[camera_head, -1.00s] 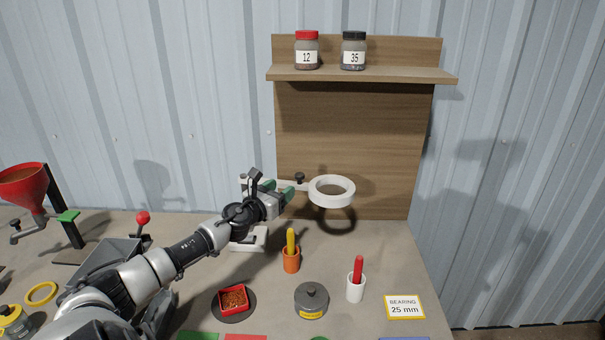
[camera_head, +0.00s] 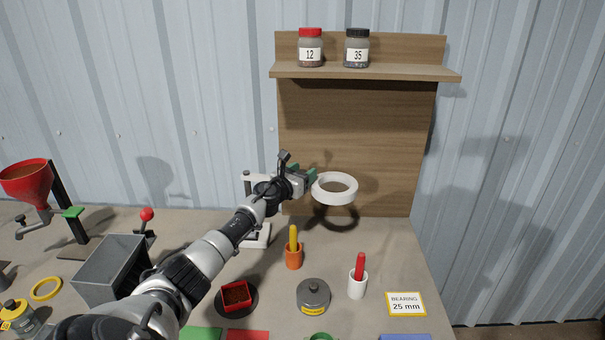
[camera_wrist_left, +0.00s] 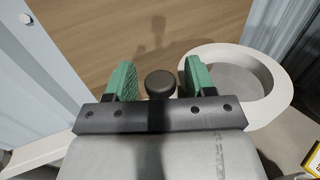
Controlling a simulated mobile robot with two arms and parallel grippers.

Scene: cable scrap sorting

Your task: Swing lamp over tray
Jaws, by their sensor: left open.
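The white ring lamp (camera_head: 335,188) stands at the back on a white stand (camera_head: 257,236), and its ring is empty in the middle. It also shows at the right of the left wrist view (camera_wrist_left: 240,85). A dark knob (camera_wrist_left: 160,85) on the lamp's arm sits between the green fingers of my left gripper (camera_wrist_left: 161,78), which are open with gaps on both sides. In the head view my left gripper (camera_head: 308,177) hides the knob beside the ring. A small red tray (camera_head: 224,304) with brown bits sits on a black disc (camera_head: 252,303) at the front.
An orange holder (camera_head: 293,260), a white holder (camera_head: 358,287) and a grey lidded pot (camera_head: 313,295) stand right of the tray. A grey bin (camera_head: 105,275) is at the left. A wooden panel and shelf (camera_head: 365,72) stand behind the lamp.

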